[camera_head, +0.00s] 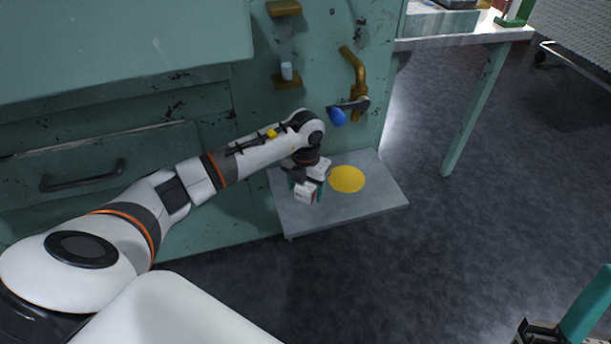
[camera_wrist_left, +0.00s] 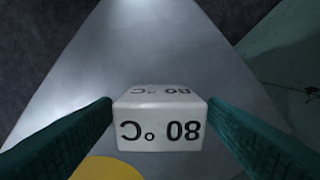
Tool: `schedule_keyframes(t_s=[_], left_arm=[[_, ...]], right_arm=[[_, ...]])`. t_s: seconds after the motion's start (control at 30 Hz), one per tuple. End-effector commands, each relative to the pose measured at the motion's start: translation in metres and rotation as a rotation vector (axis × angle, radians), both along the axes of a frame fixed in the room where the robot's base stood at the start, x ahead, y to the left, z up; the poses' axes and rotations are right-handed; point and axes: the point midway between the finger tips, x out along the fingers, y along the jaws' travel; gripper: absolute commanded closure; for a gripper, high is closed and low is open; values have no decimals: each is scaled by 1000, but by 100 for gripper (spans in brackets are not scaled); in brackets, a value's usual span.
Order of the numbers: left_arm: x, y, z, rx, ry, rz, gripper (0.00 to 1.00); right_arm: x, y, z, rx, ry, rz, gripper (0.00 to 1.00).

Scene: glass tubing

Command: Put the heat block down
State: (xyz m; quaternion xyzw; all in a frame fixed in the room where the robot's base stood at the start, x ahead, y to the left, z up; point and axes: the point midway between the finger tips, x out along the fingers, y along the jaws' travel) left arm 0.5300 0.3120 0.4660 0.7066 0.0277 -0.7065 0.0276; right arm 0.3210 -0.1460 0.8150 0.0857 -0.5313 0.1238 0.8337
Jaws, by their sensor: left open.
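The heat block (camera_head: 305,192) is a small white block on the grey shelf (camera_head: 300,218), left of the yellow round spot (camera_head: 347,179). In the left wrist view the block (camera_wrist_left: 160,120) carries "80 °C" lettering, which appears upside down. The yellow spot (camera_wrist_left: 106,169) shows at the bottom there. My left gripper (camera_head: 307,184) is open, with its teal fingers on both sides of the block, very close to its sides. The block appears to rest on the shelf, but its underside is hidden. Part of my right gripper (camera_head: 570,328) shows at the lower right corner, cut off.
A green cabinet wall stands behind the shelf. A brass pipe (camera_head: 357,75) and a blue-knobbed valve (camera_head: 338,117) jut out above it. A small bracket (camera_head: 287,80) holds a pale cylinder. A workbench (camera_head: 470,38) stands at the upper right. The floor right of the shelf is clear.

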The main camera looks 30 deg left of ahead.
Motion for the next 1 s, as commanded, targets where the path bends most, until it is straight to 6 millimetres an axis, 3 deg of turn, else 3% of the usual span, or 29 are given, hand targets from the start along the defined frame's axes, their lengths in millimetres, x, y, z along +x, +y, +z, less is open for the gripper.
schedule_keyframes(t_s=[0.2,0.43,0.63,1.0], left_arm=[[0,1,33,1,-2,-1,33],[0,0,59,0,0,0,33],[0,0,68,0,-1,0,33],[0,0,68,0,0,0,33]], right_arm=[[34,6,-13,-75,240,-14,62],[61,9,-38,-142,464,-25,62],[69,9,-50,-168,553,-30,62],[70,10,-52,-171,563,-31,62]])
